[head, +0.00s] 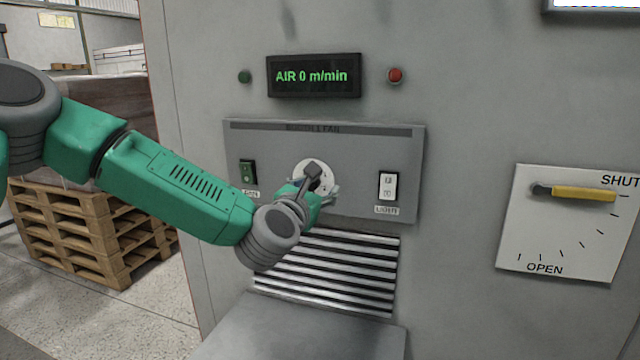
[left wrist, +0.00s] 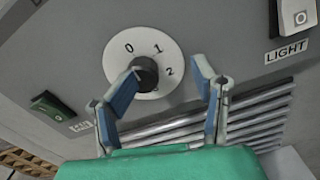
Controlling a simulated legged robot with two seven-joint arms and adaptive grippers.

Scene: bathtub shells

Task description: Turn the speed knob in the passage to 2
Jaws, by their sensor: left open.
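The speed knob is a dark knob (left wrist: 146,70) on a white round dial (left wrist: 128,62) marked 0, 1 and 2 in the left wrist view. I cannot tell which number it points to. In the head view the dial (head: 303,170) sits mid-panel, partly covered by my left gripper (head: 318,190). In the left wrist view my left gripper (left wrist: 164,84) is open, its blue-padded fingers apart. The left finger overlaps the knob's left edge; the right finger is right of the dial. I cannot tell whether it touches. My right gripper is not in view.
A display (head: 313,76) reads "AIR 0 m/min". A green switch (head: 248,172) and a white LIGHT switch (head: 388,187) flank the dial. A slatted vent (head: 330,270) lies below. A yellow lever (head: 583,194) on a SHUT/OPEN plate is at right. Pallets (head: 85,230) stand at left.

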